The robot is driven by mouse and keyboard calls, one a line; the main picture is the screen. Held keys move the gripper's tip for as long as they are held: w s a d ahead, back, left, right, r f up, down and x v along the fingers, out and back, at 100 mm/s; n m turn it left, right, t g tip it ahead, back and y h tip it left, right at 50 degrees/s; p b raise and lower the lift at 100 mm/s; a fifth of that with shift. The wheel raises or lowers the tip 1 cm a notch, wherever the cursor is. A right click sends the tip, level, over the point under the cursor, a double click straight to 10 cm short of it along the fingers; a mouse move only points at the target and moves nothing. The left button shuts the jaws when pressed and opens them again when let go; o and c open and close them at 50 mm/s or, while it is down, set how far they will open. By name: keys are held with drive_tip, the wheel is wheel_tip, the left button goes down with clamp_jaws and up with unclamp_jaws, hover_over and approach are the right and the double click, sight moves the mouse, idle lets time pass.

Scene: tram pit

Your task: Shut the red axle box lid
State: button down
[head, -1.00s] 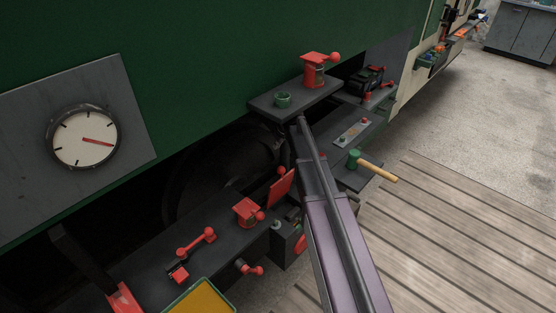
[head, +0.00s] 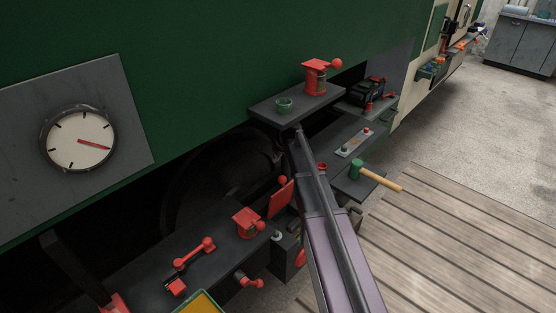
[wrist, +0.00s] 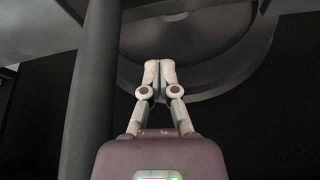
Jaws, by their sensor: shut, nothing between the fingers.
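A red flat lid (head: 281,199) stands raised in the head view, just left of my arm, above a dark box (head: 287,252) below the wagon side. A red knob (head: 283,180) shows at the lid's upper edge. My gripper (wrist: 160,68) is shut and empty in the wrist view, pointing at a dark round wheel-like part. The lid does not show in the wrist view. In the head view my gripper is hidden, so its distance from the lid cannot be told.
A dark post (wrist: 92,90) stands close left of my gripper. A hammer (head: 375,175) lies on a lower shelf. The plank floor (head: 460,240) is clear.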

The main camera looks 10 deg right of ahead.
sight(279, 193)
drive_tip(key=shift+b+x, duration=2.85)
drive_tip(key=shift+x, duration=0.6)
drive_tip(key=shift+s+d, duration=0.3)
drive_tip(key=shift+s, duration=0.35)
drive_tip(key=shift+s+d, duration=0.35)
drive_tip(key=shift+s, duration=0.25)
drive_tip(key=shift+s+d, duration=0.3)
drive_tip(key=shift+s, duration=0.35)
drive_tip(key=shift+s+d+f, duration=0.1)
drive_tip(key=shift+s, duration=0.05)
drive_tip(key=shift+s+d, duration=0.15)
drive_tip(key=shift+s, duration=0.05)
